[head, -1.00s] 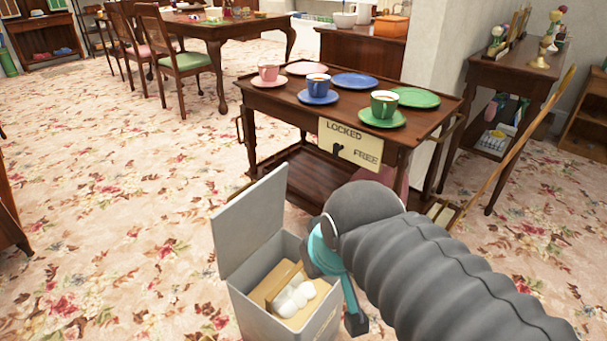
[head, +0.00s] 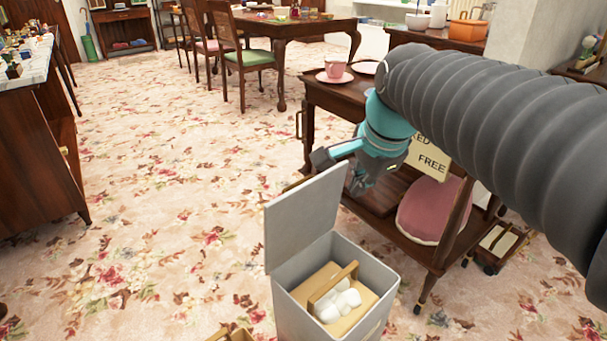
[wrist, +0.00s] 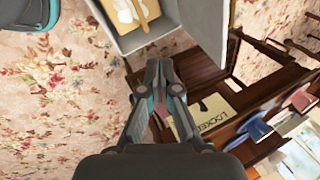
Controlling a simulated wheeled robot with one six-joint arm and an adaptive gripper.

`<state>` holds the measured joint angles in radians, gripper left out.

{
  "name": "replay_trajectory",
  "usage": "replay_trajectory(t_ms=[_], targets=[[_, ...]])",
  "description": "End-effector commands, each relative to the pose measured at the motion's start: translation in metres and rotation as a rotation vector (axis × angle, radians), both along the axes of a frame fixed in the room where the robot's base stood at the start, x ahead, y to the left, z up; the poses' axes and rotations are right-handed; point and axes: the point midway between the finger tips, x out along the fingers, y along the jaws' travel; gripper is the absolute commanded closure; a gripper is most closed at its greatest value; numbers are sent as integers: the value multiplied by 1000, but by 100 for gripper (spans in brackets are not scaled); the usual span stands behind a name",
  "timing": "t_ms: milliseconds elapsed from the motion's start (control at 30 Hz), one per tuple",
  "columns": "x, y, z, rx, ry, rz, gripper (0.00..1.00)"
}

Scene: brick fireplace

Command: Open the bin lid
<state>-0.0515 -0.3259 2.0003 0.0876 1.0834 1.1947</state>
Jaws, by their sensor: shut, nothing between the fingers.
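The grey bin (head: 300,312) stands on the carpet, and its lid (head: 303,220) is raised upright at the left-back side. Inside the bin are a wooden piece with a handle (head: 333,285) and several white rounded lumps (head: 341,304). My gripper (head: 358,190) is above and behind the bin, near the raised lid; whether it touches the lid is hard to tell. In the wrist view my gripper (wrist: 161,95) has its fingers together and empty, with the bin's wall (wrist: 150,38) just beyond the tips.
A wooden trolley (head: 330,95) stands behind my gripper, carrying a pink cup (head: 334,67) and a sign (head: 430,160). A pink round cushion (head: 432,208) is on its lower shelf. A marble-topped cabinet (head: 30,150) stands left. Carpet between is clear.

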Motion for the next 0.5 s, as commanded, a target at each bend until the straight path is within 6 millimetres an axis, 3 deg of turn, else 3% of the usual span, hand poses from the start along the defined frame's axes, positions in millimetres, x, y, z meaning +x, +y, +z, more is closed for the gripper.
replay_trajectory(t_ms=[500], targets=[[118, 42, -11, 362, 208, -826, 100]])
